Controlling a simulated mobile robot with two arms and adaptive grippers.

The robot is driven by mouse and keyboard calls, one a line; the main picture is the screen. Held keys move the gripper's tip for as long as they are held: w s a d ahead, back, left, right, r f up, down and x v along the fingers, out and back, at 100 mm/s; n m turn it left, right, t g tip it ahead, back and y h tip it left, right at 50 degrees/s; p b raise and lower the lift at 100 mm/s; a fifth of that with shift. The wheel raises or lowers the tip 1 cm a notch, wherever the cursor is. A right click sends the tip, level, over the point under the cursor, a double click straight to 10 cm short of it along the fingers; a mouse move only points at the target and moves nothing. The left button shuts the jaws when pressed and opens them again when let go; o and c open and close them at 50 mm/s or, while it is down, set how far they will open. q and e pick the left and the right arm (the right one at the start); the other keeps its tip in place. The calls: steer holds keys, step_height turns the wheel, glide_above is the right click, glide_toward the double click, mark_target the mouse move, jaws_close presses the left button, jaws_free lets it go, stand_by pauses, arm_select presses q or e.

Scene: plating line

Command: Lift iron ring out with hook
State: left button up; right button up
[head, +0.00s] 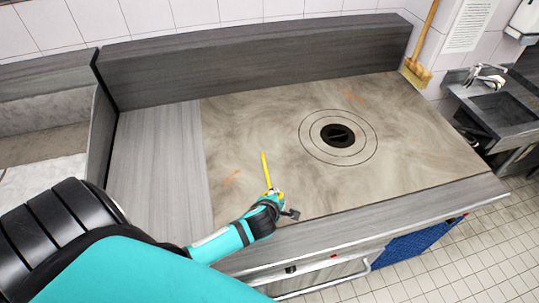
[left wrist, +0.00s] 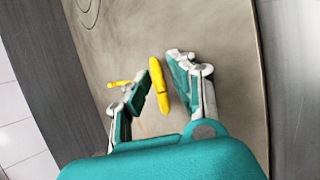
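The iron ring (head: 312,134) lies flat in the cooking surface, marked by thin concentric circles around a dark round centre opening (head: 337,134). My left gripper (head: 272,199) is low over the surface's front left part, left of the ring. A yellow tool, seemingly the hook (head: 265,168), extends from it toward the back. In the left wrist view my fingers are apart, with the yellow piece (left wrist: 159,86) between them. A gap shows on its right side; contact on its left is unclear. Another yellow part (left wrist: 120,84) shows beside the left finger. My right gripper is not in view.
The stone-like cooking surface (head: 260,120) is mostly bare, with small orange marks. A tall grey backsplash (head: 250,55) closes the back. A grey side panel (head: 155,160) lies left. A broom (head: 418,68) and sink (head: 500,108) are at right.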

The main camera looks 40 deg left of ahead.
arm_select(q)
steer(key=c, duration=0.4)
jaws_close()
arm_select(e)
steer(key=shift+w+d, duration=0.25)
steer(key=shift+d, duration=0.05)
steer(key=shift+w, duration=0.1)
